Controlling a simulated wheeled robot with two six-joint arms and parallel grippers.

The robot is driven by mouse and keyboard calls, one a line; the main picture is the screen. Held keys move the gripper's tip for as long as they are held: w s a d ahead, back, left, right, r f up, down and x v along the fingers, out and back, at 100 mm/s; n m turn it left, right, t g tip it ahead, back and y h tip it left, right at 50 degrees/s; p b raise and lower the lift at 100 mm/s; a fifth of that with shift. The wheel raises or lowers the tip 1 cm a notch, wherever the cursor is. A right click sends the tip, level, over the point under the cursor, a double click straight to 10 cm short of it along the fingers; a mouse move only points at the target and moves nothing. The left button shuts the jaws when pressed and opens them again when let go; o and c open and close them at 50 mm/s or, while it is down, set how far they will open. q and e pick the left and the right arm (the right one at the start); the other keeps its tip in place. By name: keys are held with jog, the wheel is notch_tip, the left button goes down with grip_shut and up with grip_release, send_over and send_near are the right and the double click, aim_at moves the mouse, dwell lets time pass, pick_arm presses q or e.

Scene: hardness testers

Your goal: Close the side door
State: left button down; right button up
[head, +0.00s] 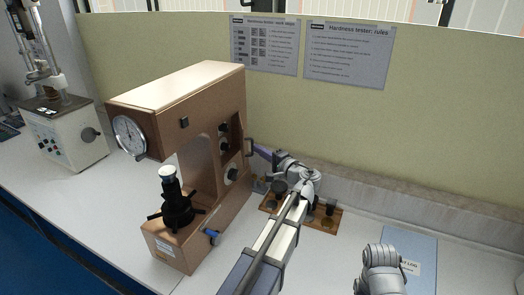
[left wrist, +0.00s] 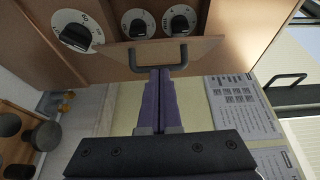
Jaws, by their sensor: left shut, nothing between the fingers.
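The hardness tester (head: 175,90) is a tan machine with a round dial, standing on the white bench. Its side door (left wrist: 190,50) is a tan panel with a black bar handle (left wrist: 158,66), and it stands open in the left wrist view. Dark knobs (left wrist: 180,22) show in the machine's side beyond it. The handle also shows at the machine's right side in the head view (head: 249,147). My left gripper (left wrist: 160,72) has purple fingers, shut and empty, with the tips at the handle; I cannot tell whether they touch. My right gripper is not in view.
A wooden block (head: 325,222) with dark round pieces lies beside the tester, under my left arm. A blue log folder (head: 420,248) lies at the right. A second tester (head: 60,125) stands at the far left. A yellow-green partition (head: 450,125) closes off the back.

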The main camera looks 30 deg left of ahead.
pick_arm(q)
jog(key=shift+s+a+t, duration=0.2)
jog(key=shift+s+t, duration=0.15)
jog(key=shift+t, duration=0.05)
jog(key=s+a+m+t+h, duration=0.1)
jog(key=s+a+m+t, duration=0.1)
jog(key=s+a, duration=0.3)
jog(key=shift+a+h, duration=0.3)
jog(key=shift+a, duration=0.7)
jog(key=shift+s, duration=0.1)
jog(key=shift+d, duration=0.15)
